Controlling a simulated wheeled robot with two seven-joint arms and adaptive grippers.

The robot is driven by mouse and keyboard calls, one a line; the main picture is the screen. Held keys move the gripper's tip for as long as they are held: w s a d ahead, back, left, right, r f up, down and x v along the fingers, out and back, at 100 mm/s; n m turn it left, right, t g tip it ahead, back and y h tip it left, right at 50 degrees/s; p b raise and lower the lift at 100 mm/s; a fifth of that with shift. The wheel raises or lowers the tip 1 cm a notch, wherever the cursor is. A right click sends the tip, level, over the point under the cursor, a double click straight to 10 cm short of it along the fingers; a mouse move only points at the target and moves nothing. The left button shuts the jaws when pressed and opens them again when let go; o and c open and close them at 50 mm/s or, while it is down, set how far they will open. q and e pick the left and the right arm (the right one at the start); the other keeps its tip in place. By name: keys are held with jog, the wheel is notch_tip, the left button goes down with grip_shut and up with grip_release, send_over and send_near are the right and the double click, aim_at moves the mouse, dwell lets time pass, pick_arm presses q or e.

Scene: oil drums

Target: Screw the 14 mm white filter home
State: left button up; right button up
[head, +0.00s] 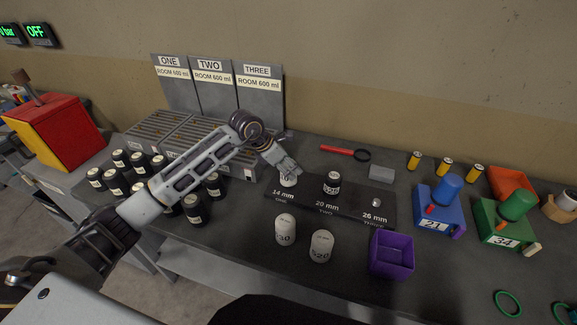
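A dark plate (351,207) on the bench carries three stations marked 14 mm, 20 mm and 26 mm. A white filter (287,182) sits at the 14 mm station, partly hidden by my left gripper (289,172). The gripper reaches down from the upper left, its fingertips at the filter's top. Whether the fingers are closed on the filter cannot be told. The 26 mm station shows a bare metal stud (376,202). My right gripper is not in view.
Two white filters, one (285,230) left of the other (321,246), stand in front of the plate beside a purple bin (391,255). Several black cans crowd the left under my arm. A red strap wrench (345,152) lies behind; blue (438,208) and green (504,225) units stand right.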

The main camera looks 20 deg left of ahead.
pick_arm(q)
jog(key=shift+f, duration=0.1)
dwell(0.6)
jog(key=shift+m+b, duration=0.3)
jog(key=shift+b, duration=0.1)
jog(key=shift+g, duration=0.3)
jog(key=shift+f+m+g+h+b, duration=0.1)
jog(key=shift+m+g+h+b, duration=0.4)
jog(key=shift+m, duration=0.75)
jog(key=shift+m+g+h+b, duration=0.2)
jog(key=shift+m+g+b, duration=0.4)
jog(key=shift+m+b, duration=0.5)
jog(key=shift+m, duration=0.45)
jog(key=shift+m+g, duration=0.3)
